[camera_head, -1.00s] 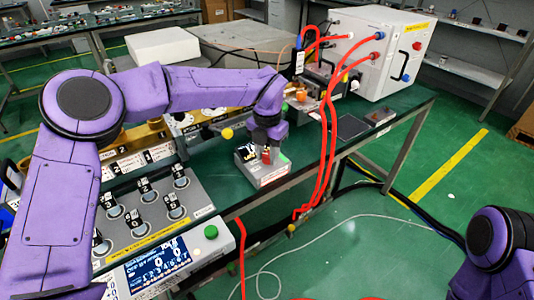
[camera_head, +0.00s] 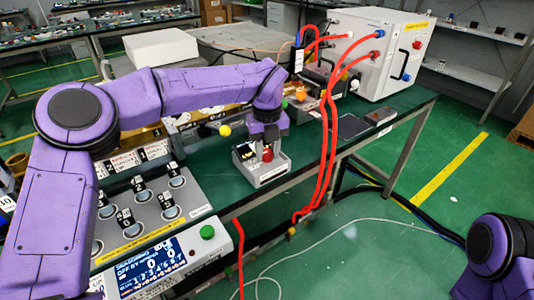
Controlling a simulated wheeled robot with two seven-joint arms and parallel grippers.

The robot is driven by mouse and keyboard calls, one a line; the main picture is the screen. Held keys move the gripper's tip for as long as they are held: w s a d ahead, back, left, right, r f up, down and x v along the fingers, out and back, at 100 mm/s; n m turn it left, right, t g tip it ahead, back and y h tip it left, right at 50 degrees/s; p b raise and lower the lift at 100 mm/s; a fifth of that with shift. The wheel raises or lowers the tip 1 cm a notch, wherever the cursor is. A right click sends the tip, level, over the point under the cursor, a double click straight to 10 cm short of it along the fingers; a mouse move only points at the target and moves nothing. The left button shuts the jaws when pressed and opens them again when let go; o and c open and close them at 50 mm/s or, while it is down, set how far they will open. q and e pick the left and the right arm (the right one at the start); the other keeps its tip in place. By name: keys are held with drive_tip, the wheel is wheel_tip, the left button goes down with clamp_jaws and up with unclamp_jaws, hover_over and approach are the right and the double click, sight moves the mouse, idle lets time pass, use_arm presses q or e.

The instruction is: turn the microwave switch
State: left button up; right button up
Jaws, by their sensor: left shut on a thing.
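A small grey switch box (camera_head: 262,172) stands near the front edge of the dark green table, with a red knob (camera_head: 267,156) on its top. My left gripper (camera_head: 267,147) points down over the box, shut on the red knob; its fingers are small and partly hidden by the wrist. The white microwave generator unit (camera_head: 375,55), with red cables at its front, stands at the back right of the table. My right arm shows at the lower right edge, but its gripper is out of view.
A control panel with a blue display (camera_head: 150,268) and a green button (camera_head: 207,232) lies at the front left. A grey panel with several round sockets (camera_head: 140,215) is behind it. Red cables (camera_head: 325,150) hang over the table edge right of the box.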

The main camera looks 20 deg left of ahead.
sight(267, 152)
use_arm(q)
drive_tip(key=shift+w+r+n, duration=0.1)
drive_tip(key=shift+r+n, duration=0.05)
drive_tip(key=shift+n, duration=0.35)
drive_tip(key=o, duration=1)
drive_tip(key=shift+o, duration=0.2)
wheel_tip(267, 152, up, 10)
drive_tip(key=shift+r+p, duration=0.2)
drive_tip(key=shift+p, duration=0.25)
